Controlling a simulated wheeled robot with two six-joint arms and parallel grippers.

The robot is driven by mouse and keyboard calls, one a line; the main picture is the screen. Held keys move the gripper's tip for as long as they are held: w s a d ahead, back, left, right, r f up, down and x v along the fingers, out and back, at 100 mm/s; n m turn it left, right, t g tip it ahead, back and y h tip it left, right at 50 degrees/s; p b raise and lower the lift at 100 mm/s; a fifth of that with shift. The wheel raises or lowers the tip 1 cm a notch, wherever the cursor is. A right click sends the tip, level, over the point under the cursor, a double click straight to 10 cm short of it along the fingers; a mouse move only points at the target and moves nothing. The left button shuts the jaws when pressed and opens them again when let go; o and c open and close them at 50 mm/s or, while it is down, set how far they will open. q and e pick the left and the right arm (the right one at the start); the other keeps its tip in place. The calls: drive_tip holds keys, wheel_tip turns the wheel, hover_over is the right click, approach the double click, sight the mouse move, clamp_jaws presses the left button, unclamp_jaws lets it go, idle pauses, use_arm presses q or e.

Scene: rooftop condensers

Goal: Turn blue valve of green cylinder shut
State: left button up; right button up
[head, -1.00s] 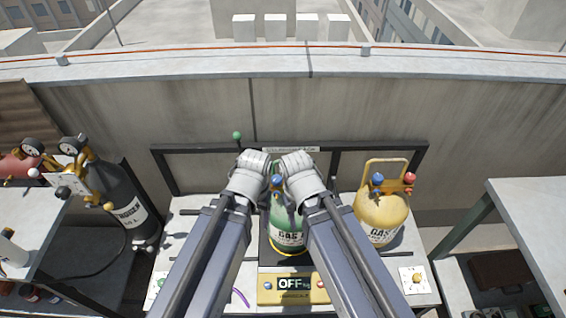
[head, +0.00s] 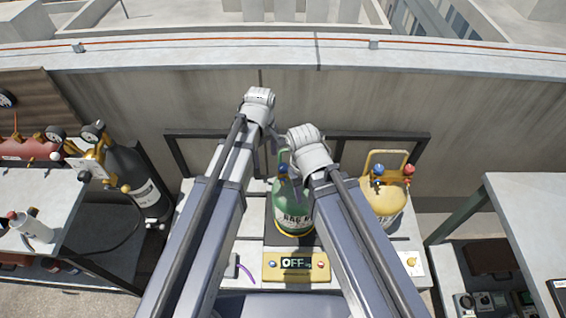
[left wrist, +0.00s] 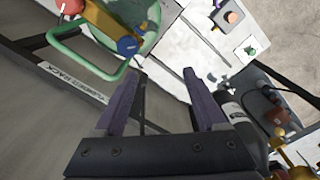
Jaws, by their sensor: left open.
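The green cylinder (head: 290,218) stands upright on a scale at the middle of the bench, partly covered by my right arm in the head view. Its blue valve (head: 283,168) shows small at the top, close to my right wrist. In the left wrist view the blue valve (left wrist: 128,46) and a red valve (left wrist: 70,6) sit on the cylinder's brass fitting at the upper left. My left gripper (left wrist: 165,100) is open and empty, its fingers apart from the blue valve. My right gripper (head: 306,150) is over the cylinder's top; its fingers are mostly hidden by the wrist.
A yellow cylinder (head: 386,205) with blue and red valves stands right of the green one. A dark cylinder (head: 140,185) with gauges is at the left. The scale's yellow display box (head: 296,267) reads OFF. A rack (head: 195,150) and a parapet wall (head: 440,110) lie behind.

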sight(283, 166)
use_arm(q)
drive_tip(key=d+n, duration=0.1)
drive_tip(key=w+d+n, duration=0.1)
drive_tip(key=d, duration=0.1)
drive_tip(key=w+d+n, duration=0.1)
drive_tip(key=d, duration=0.1)
drive_tip(key=shift+w+d+n, duration=0.25)
drive_tip(key=shift+n, duration=0.15)
drive_tip(key=shift+f, duration=0.1)
wheel_tip(283, 166, down, 8)
drive_tip(key=b, duration=0.8)
drive_tip(key=shift+r, duration=0.2)
drive_tip(key=shift+c, duration=0.3)
clamp_jaws()
